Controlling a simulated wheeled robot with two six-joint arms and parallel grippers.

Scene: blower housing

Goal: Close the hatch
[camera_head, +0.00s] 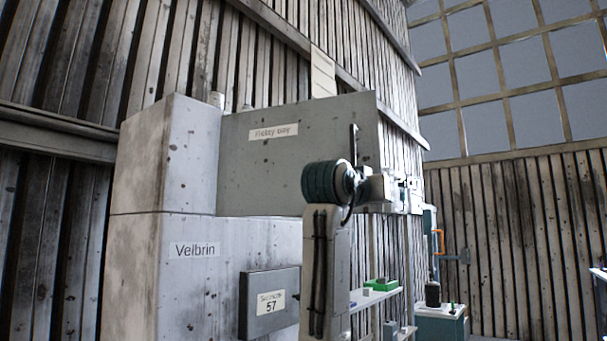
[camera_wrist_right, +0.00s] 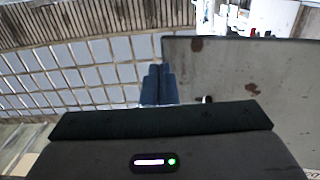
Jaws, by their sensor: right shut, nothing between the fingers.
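The hatch (camera_head: 290,165) is a flat grey panel with a "Relay bay" label, on the upper part of the grey housing (camera_head: 190,270) marked "Velbrin". It appears swung out from the housing, with its right edge free. A dark upright bar (camera_head: 354,143), likely its handle, is near that edge. My right arm stands in front of the panel's lower right. My right gripper (camera_head: 408,190) is near the free edge; contact cannot be told. In the right wrist view its shut, empty fingers (camera_wrist_right: 158,85) are beside the speckled panel (camera_wrist_right: 240,75). My left gripper is not in view.
A smaller dark box (camera_head: 270,302) labelled 57 is on the housing's lower front. Shelves with a green tray (camera_head: 375,285) and a teal bench (camera_head: 440,325) stand behind at the right. Ribbed walls and a large window (camera_head: 510,75) are farther back.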

